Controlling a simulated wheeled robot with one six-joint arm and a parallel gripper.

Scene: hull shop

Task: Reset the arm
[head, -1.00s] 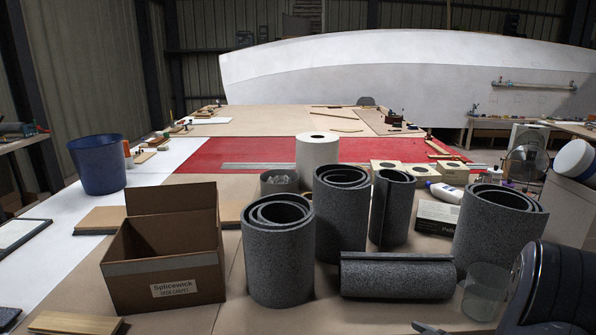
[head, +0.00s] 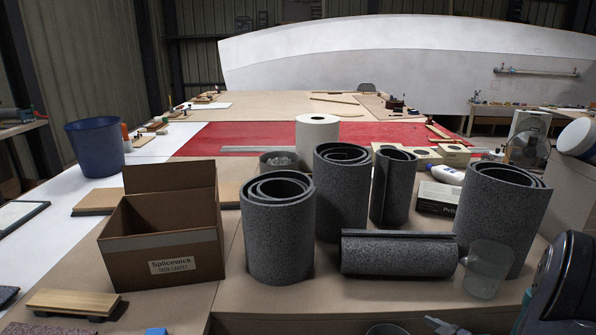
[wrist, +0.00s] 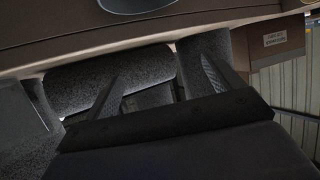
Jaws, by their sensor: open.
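My gripper (wrist: 163,88) shows in the wrist view as two dark fingers standing apart, with nothing held between them. Behind the fingers are a grey speckled carpet roll lying on its side (wrist: 85,80) and a standing roll (wrist: 206,45). A dark part of my arm (head: 562,285) fills the lower right corner of the head view, beside a clear jug (head: 485,270). I cannot make out the gripper's fingertips in the head view.
Upright carpet rolls (head: 278,235), a lying roll (head: 398,254) and an open cardboard box (head: 160,245) crowd the table's near side. A blue bucket (head: 96,148) stands at left, a white paper roll (head: 317,133) mid-table. The red area (head: 385,135) is mostly clear.

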